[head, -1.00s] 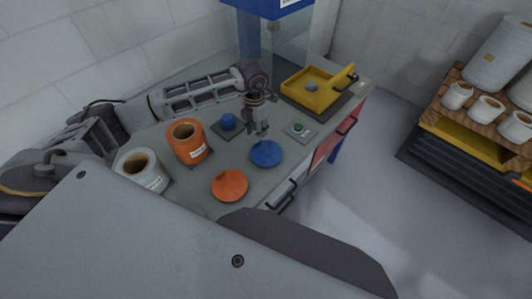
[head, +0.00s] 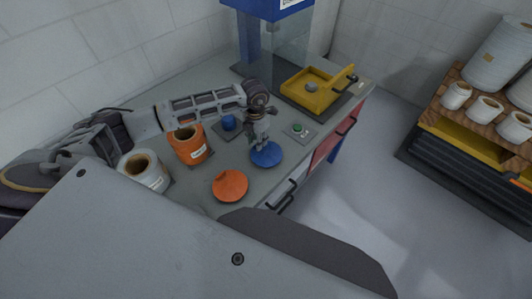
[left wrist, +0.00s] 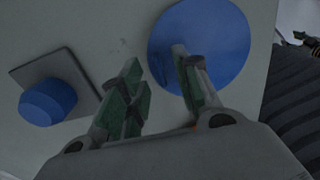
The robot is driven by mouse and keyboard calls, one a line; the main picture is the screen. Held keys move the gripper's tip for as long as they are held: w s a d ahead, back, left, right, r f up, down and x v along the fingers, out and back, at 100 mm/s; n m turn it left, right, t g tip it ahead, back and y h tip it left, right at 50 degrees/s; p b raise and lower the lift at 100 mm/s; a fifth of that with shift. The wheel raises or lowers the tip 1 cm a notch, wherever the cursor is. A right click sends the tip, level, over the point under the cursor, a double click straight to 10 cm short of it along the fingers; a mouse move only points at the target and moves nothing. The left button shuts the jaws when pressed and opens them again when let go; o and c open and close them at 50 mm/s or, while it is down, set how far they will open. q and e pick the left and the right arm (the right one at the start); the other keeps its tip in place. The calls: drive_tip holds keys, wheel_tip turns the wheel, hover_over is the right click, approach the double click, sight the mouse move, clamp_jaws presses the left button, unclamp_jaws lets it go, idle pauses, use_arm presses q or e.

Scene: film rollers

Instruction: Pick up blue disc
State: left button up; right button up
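The blue disc (head: 267,155) lies on the grey worktop, right of the orange disc. It also shows in the left wrist view (left wrist: 215,35), at the upper right. My left gripper (head: 261,146) is just above the blue disc and hides part of its upper left. In the left wrist view my left gripper (left wrist: 158,75) is open, with a gap between its fingers. The right finger overlaps the blue disc in the picture; the left finger is over bare worktop. I cannot tell whether the fingers touch the disc. My right gripper is not in view.
An orange disc (head: 230,185) lies nearby. An orange roll (head: 189,146) and a white roll (head: 143,171) stand to the left. A blue knob (head: 228,123) on a dark plate, a green button box (head: 299,129) and a yellow tray (head: 304,96) are on the worktop (head: 222,157).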

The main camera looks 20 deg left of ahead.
use_arm(q)
drive_tip(key=shift+f, duration=0.6)
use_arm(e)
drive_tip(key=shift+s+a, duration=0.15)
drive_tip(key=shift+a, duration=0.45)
use_arm(q)
drive_tip(key=shift+c, duration=0.5)
clamp_jaws()
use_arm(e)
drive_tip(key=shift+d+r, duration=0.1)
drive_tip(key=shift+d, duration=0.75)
